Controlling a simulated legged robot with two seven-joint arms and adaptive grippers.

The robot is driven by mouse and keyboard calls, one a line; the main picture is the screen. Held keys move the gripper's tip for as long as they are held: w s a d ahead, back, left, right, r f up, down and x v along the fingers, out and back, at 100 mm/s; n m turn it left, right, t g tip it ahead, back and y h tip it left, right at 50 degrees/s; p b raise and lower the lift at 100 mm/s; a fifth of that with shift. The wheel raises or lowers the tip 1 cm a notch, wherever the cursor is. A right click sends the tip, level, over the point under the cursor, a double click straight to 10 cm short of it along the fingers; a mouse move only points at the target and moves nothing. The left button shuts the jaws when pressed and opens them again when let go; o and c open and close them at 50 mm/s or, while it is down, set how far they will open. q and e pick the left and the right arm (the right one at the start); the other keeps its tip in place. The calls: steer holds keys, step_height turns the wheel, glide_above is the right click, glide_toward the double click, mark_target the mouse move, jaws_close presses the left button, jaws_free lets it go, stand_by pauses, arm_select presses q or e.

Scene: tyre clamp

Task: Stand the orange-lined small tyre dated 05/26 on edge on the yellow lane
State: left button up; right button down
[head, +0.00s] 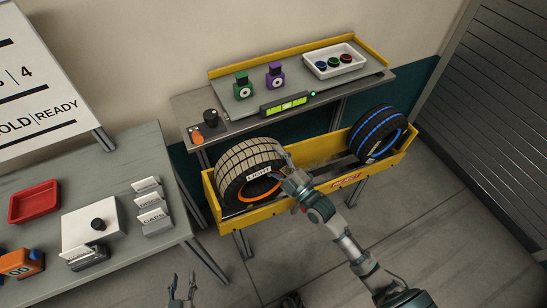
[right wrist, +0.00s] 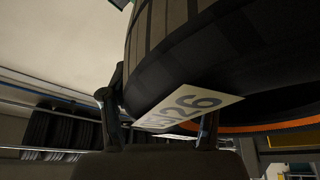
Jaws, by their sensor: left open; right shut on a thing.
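The orange-lined tyre (head: 240,161) has a pale, block-patterned tread and a white label on its side. It stands on edge at the left end of a yellow-walled rack (head: 315,189). I cannot tell whether this rack is the yellow lane. My right gripper (head: 285,165) is shut on the tyre's right side. In the right wrist view the tyre (right wrist: 195,50) fills the top, between the fingers of the right gripper (right wrist: 160,105). A white tag (right wrist: 190,110) there ends in "26"; its first digits are unclear. My left gripper (head: 181,288) is open and empty at the bottom.
A blue-lined tyre (head: 377,133) stands at the rack's right end. A grey table (head: 100,168) at left holds a red tray (head: 35,202) and card holders. The floor in front is open.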

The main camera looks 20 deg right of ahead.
steer(key=shift+f, duration=0.2)
stand_by(0.7)
steer(key=shift+c, duration=1.5)
jaws_free()
steer(key=shift+o, duration=0.6)
steer(key=shift+a+f, duration=0.1)
steer(key=shift+f, duration=0.25)
steer(key=shift+r, duration=0.1)
steer(key=shift+o, duration=0.9)
steer(key=shift+s+r, duration=0.1)
steer(key=shift+s, duration=0.15)
